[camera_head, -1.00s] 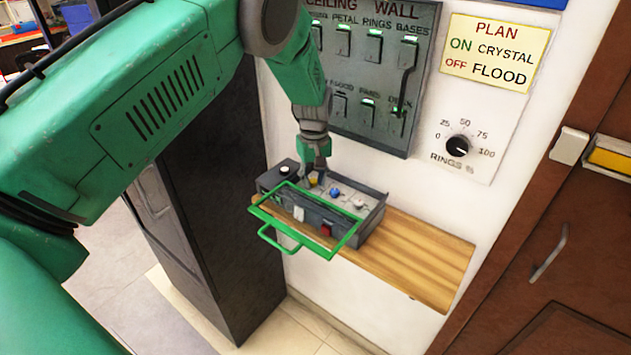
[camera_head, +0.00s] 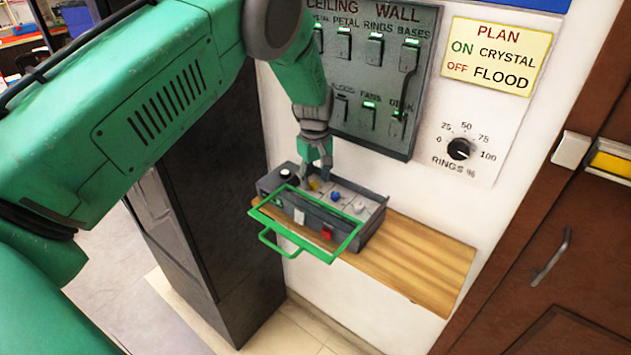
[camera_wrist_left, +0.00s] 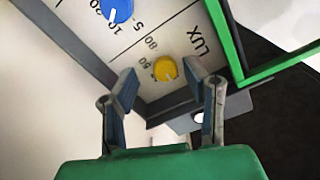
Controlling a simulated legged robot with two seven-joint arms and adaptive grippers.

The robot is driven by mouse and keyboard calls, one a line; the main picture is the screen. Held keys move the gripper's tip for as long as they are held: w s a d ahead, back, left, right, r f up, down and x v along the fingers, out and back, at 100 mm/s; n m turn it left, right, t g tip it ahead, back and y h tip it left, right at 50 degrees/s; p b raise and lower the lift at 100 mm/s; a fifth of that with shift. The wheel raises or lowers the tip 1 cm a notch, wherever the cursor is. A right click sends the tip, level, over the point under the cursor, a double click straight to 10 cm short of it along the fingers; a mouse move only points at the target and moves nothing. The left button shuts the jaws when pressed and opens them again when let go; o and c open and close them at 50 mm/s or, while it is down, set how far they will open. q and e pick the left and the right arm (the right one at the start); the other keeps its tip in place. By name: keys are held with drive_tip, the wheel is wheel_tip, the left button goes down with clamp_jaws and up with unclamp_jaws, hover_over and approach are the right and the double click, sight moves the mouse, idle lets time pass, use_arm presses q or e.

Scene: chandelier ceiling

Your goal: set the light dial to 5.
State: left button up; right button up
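The grey control box (camera_head: 360,232) sits on a wooden shelf, with a row of knobs on its sloped top. A yellow knob (camera_head: 314,185), a blue knob (camera_head: 336,196) and a pale knob (camera_head: 358,207) show there. In the left wrist view the yellow knob (camera_wrist_left: 165,69) has "50" and "80" beside it and "LUX" nearby; the blue knob (camera_wrist_left: 117,10) has "5", "10" and "20" around it. Which is the light dial I cannot tell for sure. My left gripper (camera_wrist_left: 162,82) is open and empty, its fingers either side of the yellow knob; contact is not clear. My right gripper is out of view.
A green frame (camera_head: 345,243) juts out before the box. A switch panel (camera_head: 370,70) with lit switches and a long lever hangs above. A "RINGS %" dial (camera_head: 459,149) is on the wall. The shelf (camera_head: 420,265) is bare to the right. A dark cabinet (camera_head: 215,210) stands left.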

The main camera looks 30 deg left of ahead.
sight(315, 182)
use_arm(q)
drive_tip(key=shift+s+f, duration=0.1)
drive_tip(key=shift+f, duration=0.1)
wheel_tip(315, 182, up, 12)
idle(0.5)
drive_tip(key=shift+f, duration=0.1)
idle(0.3)
